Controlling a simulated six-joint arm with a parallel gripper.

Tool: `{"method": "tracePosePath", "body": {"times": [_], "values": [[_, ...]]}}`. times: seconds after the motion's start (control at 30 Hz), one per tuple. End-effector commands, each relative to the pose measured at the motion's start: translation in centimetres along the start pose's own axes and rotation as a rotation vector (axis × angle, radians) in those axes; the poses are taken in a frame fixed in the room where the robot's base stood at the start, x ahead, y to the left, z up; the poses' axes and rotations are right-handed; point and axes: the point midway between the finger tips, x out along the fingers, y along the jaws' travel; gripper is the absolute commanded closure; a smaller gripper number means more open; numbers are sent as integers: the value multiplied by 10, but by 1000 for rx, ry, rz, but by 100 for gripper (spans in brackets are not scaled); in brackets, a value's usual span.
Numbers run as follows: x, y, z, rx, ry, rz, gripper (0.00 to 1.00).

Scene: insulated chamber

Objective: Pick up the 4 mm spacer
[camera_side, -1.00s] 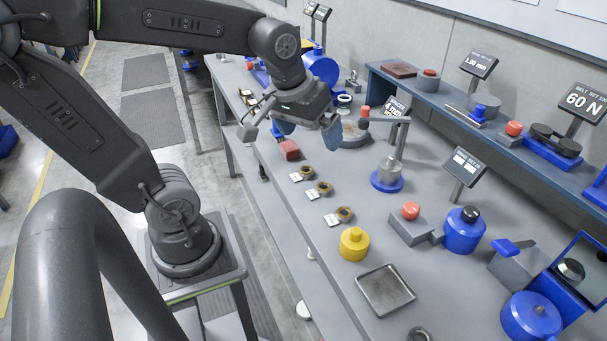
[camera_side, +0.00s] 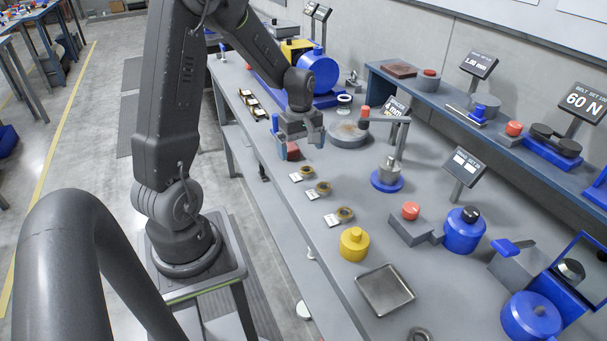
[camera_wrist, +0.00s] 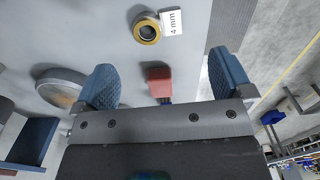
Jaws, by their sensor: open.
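The 4 mm spacer (camera_wrist: 147,31) is a brass-coloured ring with a dark inside, lying flat on the bench beside a white tag (camera_wrist: 172,21) reading "4 mm". In the side view it appears to be the ring (camera_side: 306,171) nearest the red block, though its tag is too small to read there. My gripper (camera_wrist: 166,82) is open and empty, its blue padded fingers spread wide. In the side view my gripper (camera_side: 301,140) is above the red block (camera_side: 293,151), away from the spacer. The red block (camera_wrist: 159,80) shows between the fingers in the wrist view.
Two more tagged rings (camera_side: 323,187) (camera_side: 344,213) lie along the bench front, then a yellow weight (camera_side: 354,243) and a metal tray (camera_side: 385,290). Bench between is clear.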

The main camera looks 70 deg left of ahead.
Motion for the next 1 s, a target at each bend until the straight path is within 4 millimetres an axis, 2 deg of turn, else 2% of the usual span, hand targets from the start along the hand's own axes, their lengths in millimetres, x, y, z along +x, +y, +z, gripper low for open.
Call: {"method": "tracePosePath", "body": {"times": [0.1, 0.33, 0.6, 0.9, 1.0], "values": [[16, 0, 0, 1, -1, -1, 2], [32, 1, -1, 2, -1, -1, 2], [70, 2, -4, 2, -1, -1, 2], [75, 3, -4, 3, 1, 2, 2], [75, 3, -4, 3, 1, 2, 10]]}}
